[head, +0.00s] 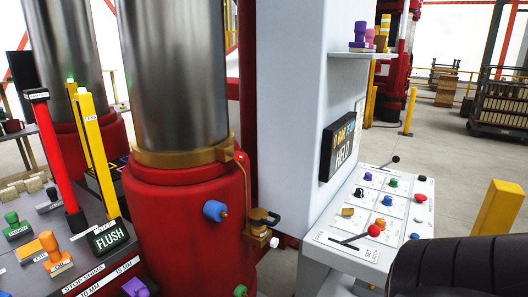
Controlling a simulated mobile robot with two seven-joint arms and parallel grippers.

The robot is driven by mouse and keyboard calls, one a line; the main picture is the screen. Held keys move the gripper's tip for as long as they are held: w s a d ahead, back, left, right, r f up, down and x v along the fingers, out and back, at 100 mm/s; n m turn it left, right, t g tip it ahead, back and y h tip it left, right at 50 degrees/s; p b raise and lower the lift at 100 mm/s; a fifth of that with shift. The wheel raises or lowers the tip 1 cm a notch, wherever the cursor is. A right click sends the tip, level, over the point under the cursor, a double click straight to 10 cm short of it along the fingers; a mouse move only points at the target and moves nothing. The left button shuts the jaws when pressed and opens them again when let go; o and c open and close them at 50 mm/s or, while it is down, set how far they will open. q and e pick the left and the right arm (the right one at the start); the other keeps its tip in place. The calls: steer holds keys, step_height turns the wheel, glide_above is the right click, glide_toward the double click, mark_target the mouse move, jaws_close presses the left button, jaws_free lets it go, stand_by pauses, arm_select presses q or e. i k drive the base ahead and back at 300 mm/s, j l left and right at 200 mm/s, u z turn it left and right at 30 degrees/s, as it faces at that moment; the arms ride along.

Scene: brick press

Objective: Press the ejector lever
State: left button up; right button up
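No lever in view carries a label I can read as ejector. On the white console (318,255) at right are a rear black-knobbed lever (389,163) and a front lever (350,240) with a red ball, both lying low over the panel. Neither of my grippers is in view, and nothing is seen touching the levers.
A red press cylinder (180,225) with a metal column stands between the levers and the console. A FLUSH sign (109,236) and colored stamps (52,250) sit on the left bench. A dark padded shape (460,265) fills the lower right. A yellow post (499,208) stands beyond.

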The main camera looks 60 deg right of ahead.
mark_target(395, 160)
steer(key=z, duration=2.8)
steer(key=i+l+z, duration=0.2)
steer(key=l, duration=0.2)
steer(key=l+z, duration=0.15)
steer(key=l, duration=0.2)
steer(key=i+l+z, duration=0.2)
steer(key=l, duration=0.15)
steer(key=i+l+z, duration=0.15)
steer(key=l, duration=0.2)
steer(key=i+l+z, duration=0.15)
steer(key=i+l, duration=0.15)
steer(key=i, duration=0.15)
steer(key=i+l+z, duration=0.1)
steer(key=i+l, duration=0.2)
steer(key=i, duration=0.15)
steer(key=i+u, duration=0.15)
steer(key=i, duration=1.1)
steer(key=i+z, duration=0.2)
steer(key=i, duration=1.1)
